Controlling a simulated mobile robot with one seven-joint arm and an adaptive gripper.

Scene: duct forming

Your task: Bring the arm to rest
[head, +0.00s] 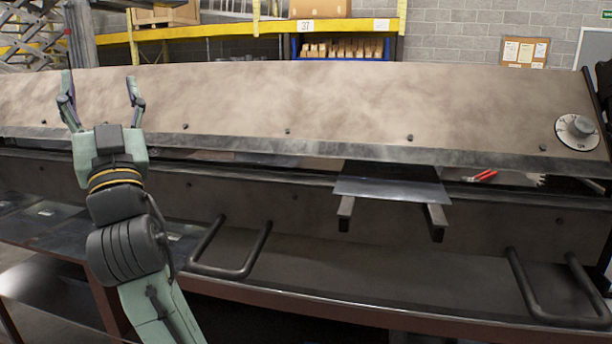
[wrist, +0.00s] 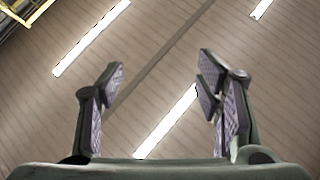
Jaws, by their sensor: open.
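My gripper (head: 102,100) points upward at the left of the head view, in front of the long metal forming machine (head: 300,100). Its two fingers are spread apart with nothing between them. In the wrist view my gripper (wrist: 160,90) is also open and empty, with the ceiling and its lights behind it. My arm rises from the bottom of the head view and is clear of the sheet.
A flat metal sheet (head: 390,188) sticks out of the machine's slot over two support arms. Red-handled pliers (head: 483,176) lie on the ledge at the right. Two bar handles (head: 230,270) (head: 555,320) project at the front. A dial (head: 577,131) is at the right end.

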